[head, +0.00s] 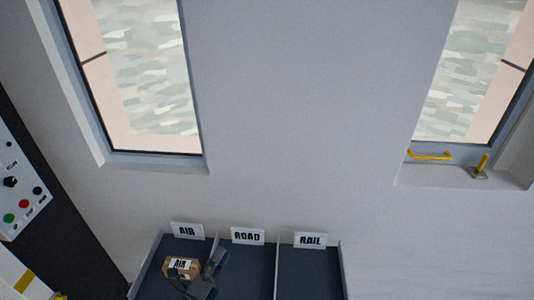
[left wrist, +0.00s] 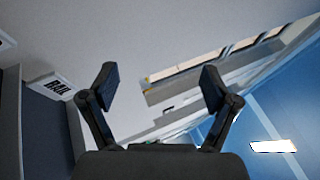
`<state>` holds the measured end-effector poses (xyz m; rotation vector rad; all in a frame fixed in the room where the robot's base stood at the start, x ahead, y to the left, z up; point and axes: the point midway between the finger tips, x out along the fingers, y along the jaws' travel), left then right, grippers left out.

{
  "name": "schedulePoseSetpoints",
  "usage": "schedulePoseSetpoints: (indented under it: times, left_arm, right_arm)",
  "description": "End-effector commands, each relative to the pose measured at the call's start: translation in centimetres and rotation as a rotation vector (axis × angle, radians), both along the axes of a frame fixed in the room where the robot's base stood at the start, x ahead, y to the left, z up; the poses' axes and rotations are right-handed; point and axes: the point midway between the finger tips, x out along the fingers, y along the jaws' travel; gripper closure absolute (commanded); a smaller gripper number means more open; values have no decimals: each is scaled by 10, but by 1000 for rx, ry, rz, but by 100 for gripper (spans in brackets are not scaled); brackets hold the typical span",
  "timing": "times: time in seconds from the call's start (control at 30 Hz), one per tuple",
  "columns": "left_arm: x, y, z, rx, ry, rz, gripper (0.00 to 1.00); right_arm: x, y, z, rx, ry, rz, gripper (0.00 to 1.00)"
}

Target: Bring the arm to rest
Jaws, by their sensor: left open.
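My left gripper (head: 206,279) shows at the bottom of the head view, over the AIR lane and overlapping the lower right of a brown box. The left wrist view shows its two fingers (left wrist: 160,88) spread apart with nothing between them. The box (head: 181,264), with a white AIR label, lies in the lane under the AIR sign (head: 187,230). The box does not show in the left wrist view. Most of my left arm is hidden below the head view. My right gripper is not in view.
Signs ROAD (head: 248,236) and RAIL (head: 311,240) stand behind two more dark lanes, which look empty where visible. Thin dividers separate the lanes. A grey wall with windows rises behind. A button panel (head: 20,185) is at the left.

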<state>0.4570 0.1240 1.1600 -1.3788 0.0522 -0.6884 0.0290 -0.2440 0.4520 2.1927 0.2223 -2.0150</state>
Motion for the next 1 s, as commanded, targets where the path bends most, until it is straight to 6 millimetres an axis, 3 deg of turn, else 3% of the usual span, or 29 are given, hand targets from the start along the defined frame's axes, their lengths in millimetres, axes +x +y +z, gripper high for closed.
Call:
schedulePoseSetpoints:
  times: [0.03,0.13,0.2,0.3,0.4,0.5,0.77,1.0]
  left_arm:
    - [4,26,-17,-181,151,100,13]
    - [-1,76,-73,-523,476,313,13]
    - [-21,99,-122,-731,702,456,13]
    - [-60,113,-180,-938,963,623,13]
    - [-100,114,-220,-1072,1165,753,13]
    - [-138,109,-247,-1163,1330,858,13]
    - [-229,87,-283,-1305,1682,1088,13]
    - [-219,84,-364,-1287,1719,1125,13]
  right_arm:
    - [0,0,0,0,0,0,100]
    - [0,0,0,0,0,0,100]
    - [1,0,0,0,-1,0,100]
    - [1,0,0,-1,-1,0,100]
    - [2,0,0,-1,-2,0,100]
    - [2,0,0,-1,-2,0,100]
    - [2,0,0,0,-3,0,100]
    - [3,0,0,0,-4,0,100]
